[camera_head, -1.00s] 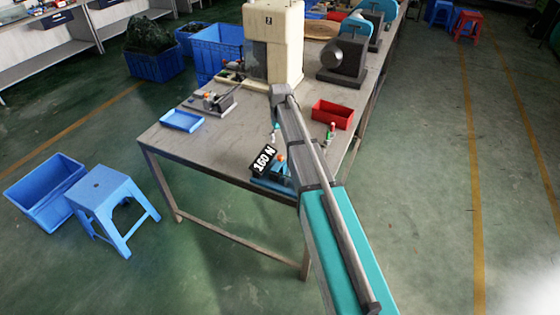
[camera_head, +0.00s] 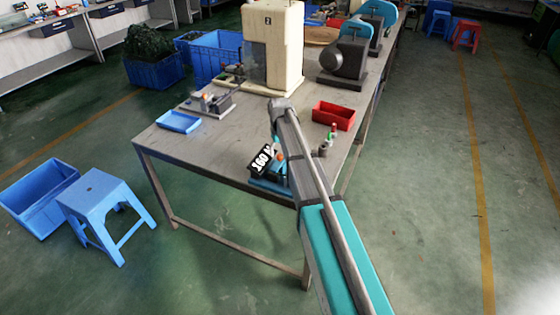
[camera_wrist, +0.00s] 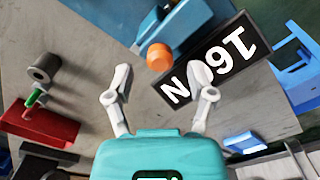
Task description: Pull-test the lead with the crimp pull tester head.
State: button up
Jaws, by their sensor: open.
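The crimp pull tester head is a small blue unit (camera_head: 268,187) with a black display (camera_head: 262,160), at the front edge of the grey bench. In the head view my arm covers part of the tester. I cannot make out the lead with certainty.
A red bin (camera_head: 334,115) stands on the bench, with a grey cylinder (camera_wrist: 44,68) and a green-topped item (camera_wrist: 35,97) near it. A blue tray (camera_head: 179,122) and a small fixture (camera_head: 211,103) are on the left. A cream machine (camera_head: 272,45) stands behind. A blue stool (camera_head: 92,190) is on the floor.

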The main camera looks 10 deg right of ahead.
jog(key=shift+f+b, duration=1.1)
jog(key=shift+f, duration=0.3)
grip_shut()
